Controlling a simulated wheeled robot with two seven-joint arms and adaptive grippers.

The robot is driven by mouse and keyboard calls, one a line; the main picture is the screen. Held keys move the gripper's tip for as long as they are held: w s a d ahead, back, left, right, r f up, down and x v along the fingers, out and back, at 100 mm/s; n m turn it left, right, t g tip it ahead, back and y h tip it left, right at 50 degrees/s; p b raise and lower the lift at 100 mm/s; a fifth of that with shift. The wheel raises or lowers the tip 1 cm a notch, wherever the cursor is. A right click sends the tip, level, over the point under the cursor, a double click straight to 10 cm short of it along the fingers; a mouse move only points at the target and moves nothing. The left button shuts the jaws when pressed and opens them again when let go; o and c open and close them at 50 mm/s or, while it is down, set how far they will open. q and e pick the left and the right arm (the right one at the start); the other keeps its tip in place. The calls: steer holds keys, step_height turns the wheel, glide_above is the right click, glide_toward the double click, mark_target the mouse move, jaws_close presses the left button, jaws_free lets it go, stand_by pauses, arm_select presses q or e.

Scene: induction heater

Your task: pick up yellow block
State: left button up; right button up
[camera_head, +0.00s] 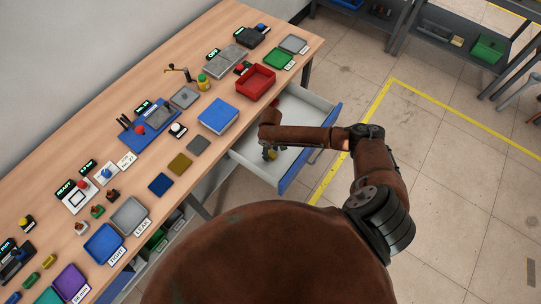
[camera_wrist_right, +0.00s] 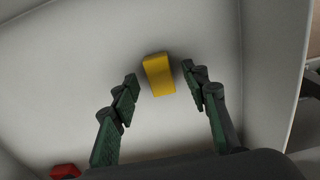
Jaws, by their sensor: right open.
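The yellow block (camera_wrist_right: 158,75) lies on the pale floor of an open drawer (camera_head: 315,115). In the right wrist view it sits just ahead of and between the fingertips of my right gripper (camera_wrist_right: 161,85), which is open and empty. In the head view my right gripper (camera_head: 268,151) reaches down into the drawer, and a small yellow patch of the block (camera_head: 272,155) shows beside it, mostly hidden. My left gripper is not in view.
A red object (camera_wrist_right: 65,171) lies in the drawer at lower left of the wrist view. Drawer walls enclose the gripper. The wooden workbench (camera_head: 215,165) above holds a red bin (camera_head: 256,82), a blue box (camera_head: 218,115), trays and several small parts. Open floor lies to the right.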

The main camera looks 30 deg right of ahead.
steer(key=shift+f, duration=0.55)
steer(key=c, duration=0.4)
steer(key=shift+r, duration=0.1)
jaws_close()
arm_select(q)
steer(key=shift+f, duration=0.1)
arm_select(e)
steer(key=shift+r, duration=0.6)
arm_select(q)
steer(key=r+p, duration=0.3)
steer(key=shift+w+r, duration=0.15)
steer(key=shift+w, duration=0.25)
arm_select(e)
steer(key=s+a+r, duration=0.2)
steer(key=s+r, duration=0.2)
steer(key=s+a+r, duration=0.3)
steer(key=s+r, duration=0.1)
steer(key=s+a+r, duration=0.2)
steer(key=s+r, duration=0.1)
steer(key=s, duration=0.1)
steer(key=shift+a+r, duration=0.2)
steer(key=shift+r, duration=0.2)
